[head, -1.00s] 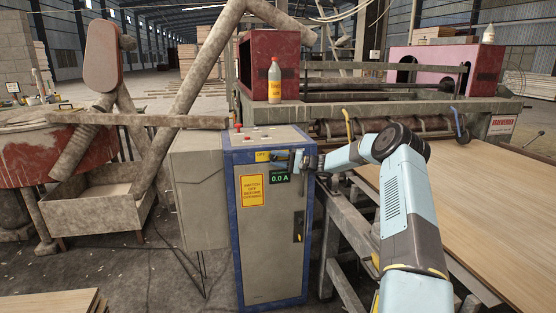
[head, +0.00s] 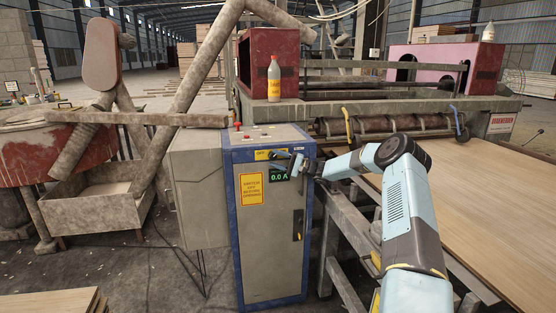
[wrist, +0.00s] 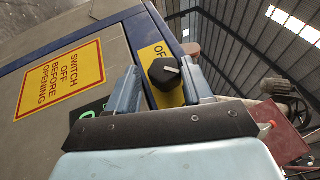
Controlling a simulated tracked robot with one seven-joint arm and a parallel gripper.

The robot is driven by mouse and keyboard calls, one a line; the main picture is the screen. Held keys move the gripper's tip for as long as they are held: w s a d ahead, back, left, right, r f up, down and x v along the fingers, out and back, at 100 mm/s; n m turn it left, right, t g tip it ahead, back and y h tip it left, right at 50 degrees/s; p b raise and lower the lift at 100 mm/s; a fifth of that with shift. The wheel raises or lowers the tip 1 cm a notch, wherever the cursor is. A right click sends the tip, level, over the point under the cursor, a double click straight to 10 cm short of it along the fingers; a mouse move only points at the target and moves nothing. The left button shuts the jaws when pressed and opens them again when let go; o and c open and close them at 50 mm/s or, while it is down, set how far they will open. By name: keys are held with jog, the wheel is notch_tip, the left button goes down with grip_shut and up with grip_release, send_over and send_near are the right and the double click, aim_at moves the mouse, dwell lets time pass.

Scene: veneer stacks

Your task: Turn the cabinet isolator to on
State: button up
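The grey cabinet (head: 265,235) with a blue frame stands upright in the middle of the head view. Its isolator is a black knob (wrist: 163,74) with a white mark, on a yellow plate (wrist: 160,52); letters "OF" show on the plate, the rest is hidden. The plate's edge also shows in the head view (head: 262,155), where my gripper covers the knob. My gripper (head: 284,158) is at the cabinet's upper front. In the wrist view my gripper (wrist: 161,88) is open, with one finger on each side of the knob; I see no clear contact.
A green display (head: 279,175) reading 0.0 A sits below my gripper. A yellow warning sign (head: 251,189) and a dark door handle (head: 298,225) are on the cabinet front. A bottle (head: 274,78) stands behind, and the veneer machine's frame (head: 345,215) is close on the right.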

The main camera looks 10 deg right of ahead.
jog(key=o, duration=0.3)
jog(key=shift+r, duration=0.1)
jog(key=v, duration=1.4)
jog(key=shift+w+a, duration=0.1)
jog(key=shift+a, duration=0.05)
